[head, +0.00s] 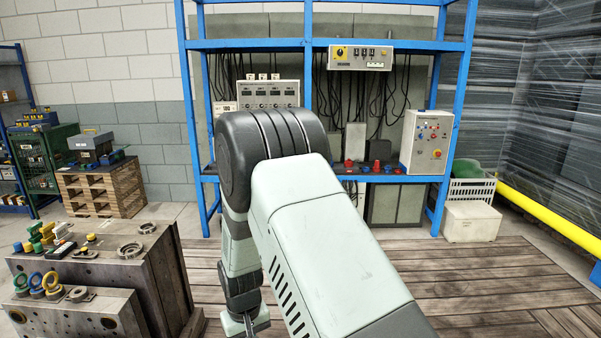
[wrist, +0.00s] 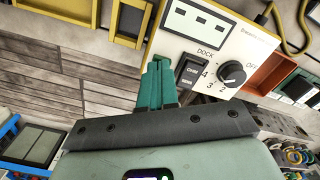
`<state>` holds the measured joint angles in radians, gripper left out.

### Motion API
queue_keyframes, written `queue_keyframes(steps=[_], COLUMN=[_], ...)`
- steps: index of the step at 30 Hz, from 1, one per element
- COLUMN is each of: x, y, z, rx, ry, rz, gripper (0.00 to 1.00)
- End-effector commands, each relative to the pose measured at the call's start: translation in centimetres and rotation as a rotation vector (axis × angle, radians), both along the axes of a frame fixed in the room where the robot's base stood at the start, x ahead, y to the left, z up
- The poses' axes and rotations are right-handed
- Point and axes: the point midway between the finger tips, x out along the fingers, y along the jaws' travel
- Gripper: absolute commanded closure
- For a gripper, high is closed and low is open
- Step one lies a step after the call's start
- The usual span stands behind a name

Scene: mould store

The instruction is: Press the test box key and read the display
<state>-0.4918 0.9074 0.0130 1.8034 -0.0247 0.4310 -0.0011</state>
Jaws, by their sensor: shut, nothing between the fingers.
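The test box (wrist: 228,28) is a cream box seen close in the wrist view. Its face has a dark-framed pale window (wrist: 197,22) with blocky dark shapes, which I cannot read as a value. Below it are the word DOCK, a black key (wrist: 191,72) and a black rotary knob (wrist: 232,73) marked with numbers and OFF. My gripper (wrist: 159,64) has teal fingers closed together with nothing between them, just left of the key. I cannot tell whether they touch the box. In the head view my gripper (head: 248,326) is at the bottom edge; I cannot make out the test box there.
In the wrist view, yellow-edged items (wrist: 130,20) stand left of the box and an orange-red tray (wrist: 272,72) right of it. In the head view, a steel mould block (head: 120,262) with eyebolts stands left of my arm. A blue rack (head: 448,100) stands behind; planked floor (head: 480,280) lies clear right.

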Motion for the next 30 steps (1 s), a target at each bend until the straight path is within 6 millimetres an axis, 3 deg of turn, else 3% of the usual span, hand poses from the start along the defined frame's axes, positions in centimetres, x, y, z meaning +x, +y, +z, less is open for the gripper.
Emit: queue_keyframes(steps=[12, 30], x=[0.0, 0.0], y=[0.0, 0.0], z=[-0.1, 4.7], rx=[0.000, 0.001], ry=[-0.001, -0.002], rz=[0.000, 0.000], gripper=[1.00, 1.00])
